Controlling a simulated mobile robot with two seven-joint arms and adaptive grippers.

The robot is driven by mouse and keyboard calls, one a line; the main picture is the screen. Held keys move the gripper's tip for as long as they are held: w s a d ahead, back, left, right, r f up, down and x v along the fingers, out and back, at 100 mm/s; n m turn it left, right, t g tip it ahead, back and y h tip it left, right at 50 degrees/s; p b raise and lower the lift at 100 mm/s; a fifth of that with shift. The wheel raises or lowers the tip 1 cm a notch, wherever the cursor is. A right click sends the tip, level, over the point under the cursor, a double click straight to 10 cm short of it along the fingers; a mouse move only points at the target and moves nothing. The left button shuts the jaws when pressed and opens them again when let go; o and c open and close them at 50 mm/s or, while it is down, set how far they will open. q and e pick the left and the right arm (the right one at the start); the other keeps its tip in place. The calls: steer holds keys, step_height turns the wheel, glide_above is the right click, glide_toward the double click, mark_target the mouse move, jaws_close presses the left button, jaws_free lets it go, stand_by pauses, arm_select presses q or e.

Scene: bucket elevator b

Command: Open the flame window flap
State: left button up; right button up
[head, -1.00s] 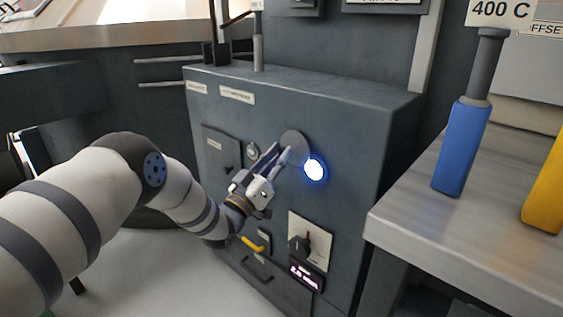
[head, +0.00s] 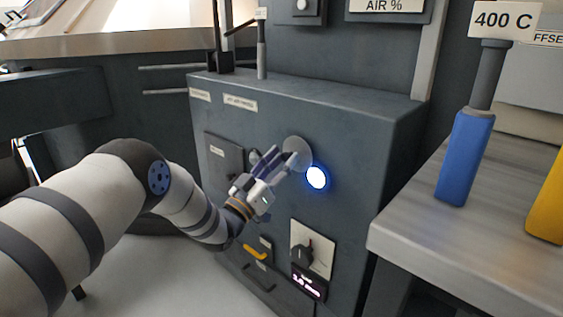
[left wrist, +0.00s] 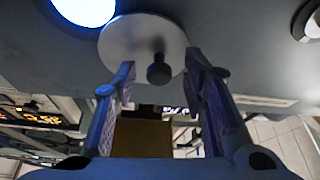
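The flame window flap appears to be the round light-grey disc (head: 298,152) on the dark cabinet front. A dark knob (left wrist: 158,70) stands out from the disc (left wrist: 125,38) in the left wrist view. A bright blue-white round light (head: 317,177) lies just beside the disc, uncovered; it also shows at the top left of the left wrist view (left wrist: 85,8). My left gripper (head: 281,158) is at the disc. Its two fingers (left wrist: 160,74) are spread on either side of the knob, with gaps visible. My right gripper is out of view.
The dark cabinet (head: 345,130) also carries a square hatch (head: 224,160), a yellow handle (head: 257,252) and a rotary dial (head: 304,253) above a small display. A bench (head: 470,235) on the right holds a blue-handled tool (head: 464,155) and a yellow one (head: 548,205).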

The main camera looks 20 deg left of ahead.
arm_select(q)
steer(key=v, duration=1.2)
